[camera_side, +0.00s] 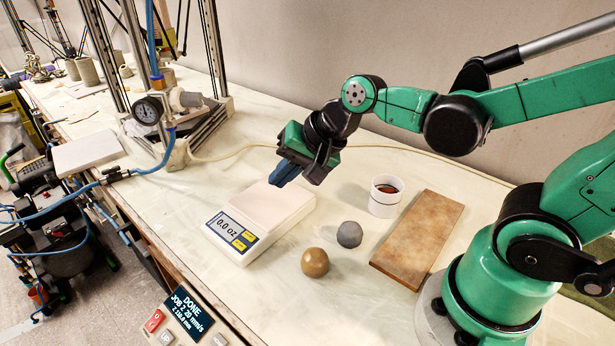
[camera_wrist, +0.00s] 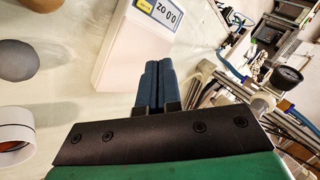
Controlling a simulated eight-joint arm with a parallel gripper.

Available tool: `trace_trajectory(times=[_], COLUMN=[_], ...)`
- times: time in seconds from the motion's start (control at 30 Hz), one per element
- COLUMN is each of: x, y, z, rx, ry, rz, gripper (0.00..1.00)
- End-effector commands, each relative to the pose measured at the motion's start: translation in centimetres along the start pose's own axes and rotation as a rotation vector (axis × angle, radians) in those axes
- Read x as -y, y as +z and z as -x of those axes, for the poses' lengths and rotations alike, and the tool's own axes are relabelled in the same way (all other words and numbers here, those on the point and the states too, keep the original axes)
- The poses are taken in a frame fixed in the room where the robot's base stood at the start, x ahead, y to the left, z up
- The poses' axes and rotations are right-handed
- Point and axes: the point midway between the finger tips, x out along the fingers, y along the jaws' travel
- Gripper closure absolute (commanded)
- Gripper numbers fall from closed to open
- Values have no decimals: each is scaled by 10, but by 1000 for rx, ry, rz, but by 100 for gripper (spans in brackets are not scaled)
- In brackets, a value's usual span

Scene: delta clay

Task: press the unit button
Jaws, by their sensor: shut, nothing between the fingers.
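A white scale (camera_side: 262,212) stands on the bench, its display reading 0.0 oz (camera_side: 231,221). Two small yellow buttons (camera_side: 244,240) sit beside the readout on its front panel; their lettering is too small to read, so I cannot tell which is the unit button. In the wrist view the scale (camera_wrist: 118,52) is at the top, with one yellow button (camera_wrist: 146,6) partly showing. My gripper (camera_side: 282,178) has its blue fingers shut and empty, pointing down near the far part of the weighing plate, away from the panel. The shut fingers (camera_wrist: 155,80) also show in the wrist view.
A brown ball (camera_side: 315,262), a grey ball (camera_side: 349,234), a white cup (camera_side: 385,196) with reddish-brown contents and a brown board (camera_side: 418,238) lie right of the scale. A control box (camera_side: 182,318) reading DONE is at the front. A gauge (camera_side: 148,110) stands behind left.

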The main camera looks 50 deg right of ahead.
Motion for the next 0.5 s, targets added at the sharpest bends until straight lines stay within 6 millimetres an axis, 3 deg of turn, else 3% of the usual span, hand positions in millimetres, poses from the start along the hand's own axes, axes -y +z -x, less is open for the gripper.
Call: trace_trajectory(times=[0.1,0.2,0.33,0.5], x=[-17,-28,-36,-38], y=[-5,-8,-10,-11], z=[21,33,42,44], rx=[-66,-93,-104,-106], ry=[87,155,209,225], rz=[383,632,816,868], gripper=[100,100,100,100])
